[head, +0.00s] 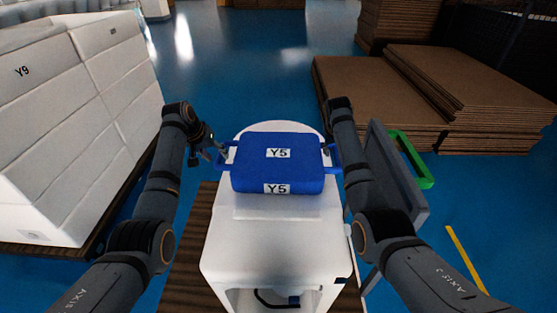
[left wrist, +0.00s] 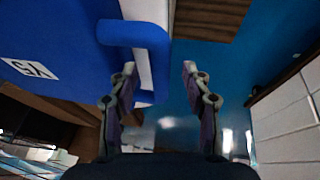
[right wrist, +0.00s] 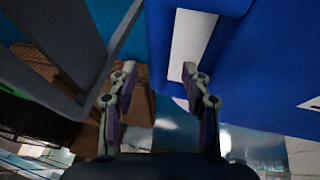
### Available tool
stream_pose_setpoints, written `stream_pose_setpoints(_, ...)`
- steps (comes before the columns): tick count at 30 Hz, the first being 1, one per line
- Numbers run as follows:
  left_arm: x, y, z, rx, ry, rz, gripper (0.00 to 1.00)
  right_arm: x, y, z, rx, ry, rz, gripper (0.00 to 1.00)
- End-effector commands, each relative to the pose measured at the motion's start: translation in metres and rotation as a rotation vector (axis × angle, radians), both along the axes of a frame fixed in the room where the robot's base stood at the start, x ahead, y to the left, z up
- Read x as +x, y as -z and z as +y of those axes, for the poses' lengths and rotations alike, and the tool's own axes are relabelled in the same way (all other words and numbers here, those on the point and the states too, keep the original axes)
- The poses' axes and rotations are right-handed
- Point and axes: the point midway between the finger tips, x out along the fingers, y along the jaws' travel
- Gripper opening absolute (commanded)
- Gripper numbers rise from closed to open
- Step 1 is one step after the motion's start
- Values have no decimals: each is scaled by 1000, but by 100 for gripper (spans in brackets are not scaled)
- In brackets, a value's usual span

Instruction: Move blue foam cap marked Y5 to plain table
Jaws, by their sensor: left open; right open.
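I cannot identify a plain table for certain.
A grey slab (head: 398,175) with legs stands close on the right, with a green frame (head: 418,160) beyond it. White boxes (head: 60,110), one marked Y9, stand on the left. Brown cardboard stacks (head: 470,90) lie at the back right. Blue floor (head: 250,75) is clear behind the toilet.

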Motion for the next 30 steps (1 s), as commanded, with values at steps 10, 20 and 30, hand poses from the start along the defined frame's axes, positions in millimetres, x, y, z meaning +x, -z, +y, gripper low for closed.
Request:
stream_pose_setpoints(10, 11, 28, -7, 0, 1, 0, 49, 12, 28, -8, 0, 2, -1, 49)
stream_pose_setpoints(20, 12, 29, -7, 0, 1, -1, 39, 12, 28, -8, -1, 1, -1, 39)
stream_pose_setpoints(30, 12, 29, -7, 0, 0, -1, 0, 12, 28, -8, -1, 1, -1, 0)
